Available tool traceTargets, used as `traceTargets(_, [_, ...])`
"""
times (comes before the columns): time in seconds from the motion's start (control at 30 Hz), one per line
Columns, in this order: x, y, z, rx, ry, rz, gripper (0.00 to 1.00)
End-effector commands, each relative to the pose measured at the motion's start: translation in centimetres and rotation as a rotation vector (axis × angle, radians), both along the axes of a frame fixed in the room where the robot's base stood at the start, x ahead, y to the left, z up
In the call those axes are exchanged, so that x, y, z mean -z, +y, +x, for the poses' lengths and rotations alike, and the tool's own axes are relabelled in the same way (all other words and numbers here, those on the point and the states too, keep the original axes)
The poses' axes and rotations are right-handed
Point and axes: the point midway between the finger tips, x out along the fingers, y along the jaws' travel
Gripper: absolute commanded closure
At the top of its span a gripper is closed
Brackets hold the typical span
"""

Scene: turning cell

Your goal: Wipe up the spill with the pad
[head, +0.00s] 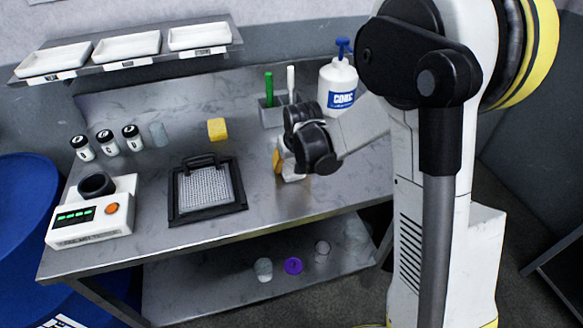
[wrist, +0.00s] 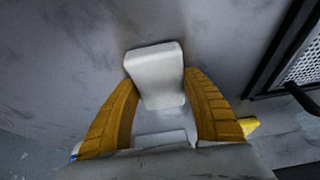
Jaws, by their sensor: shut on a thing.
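My gripper (head: 283,163) is over the right part of the metal bench, its yellow fingers pointing down. In the wrist view the two fingers (wrist: 163,84) are shut on a white pad (wrist: 155,68), one finger on each side. The pad also shows below the fingers in the head view (head: 294,175), partly hidden by my gripper. It is close to the bench top; I cannot tell whether it touches. I cannot make out the spill clearly in either view.
A black-framed tray (head: 207,190) with a mesh plate and handle lies left of my gripper. A yellow block (head: 217,129), a pen holder (head: 271,114) and a pump bottle (head: 338,88) stand behind. A white device (head: 92,212) and small jars are at the left.

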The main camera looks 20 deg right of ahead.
Motion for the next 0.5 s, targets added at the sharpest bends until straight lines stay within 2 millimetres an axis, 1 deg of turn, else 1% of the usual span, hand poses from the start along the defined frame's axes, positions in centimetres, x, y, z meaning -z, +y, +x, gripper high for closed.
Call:
traceTargets(0.13, [0.0,0.0,0.6,0.0,0.0,0.0,0.74])
traceTargets(0.27, [-2.5,0.0,0.6,0.0,0.0,0.0,0.74])
traceTargets(0.5, [-4.5,0.0,1.0,0.0,0.0,0.0,0.74])
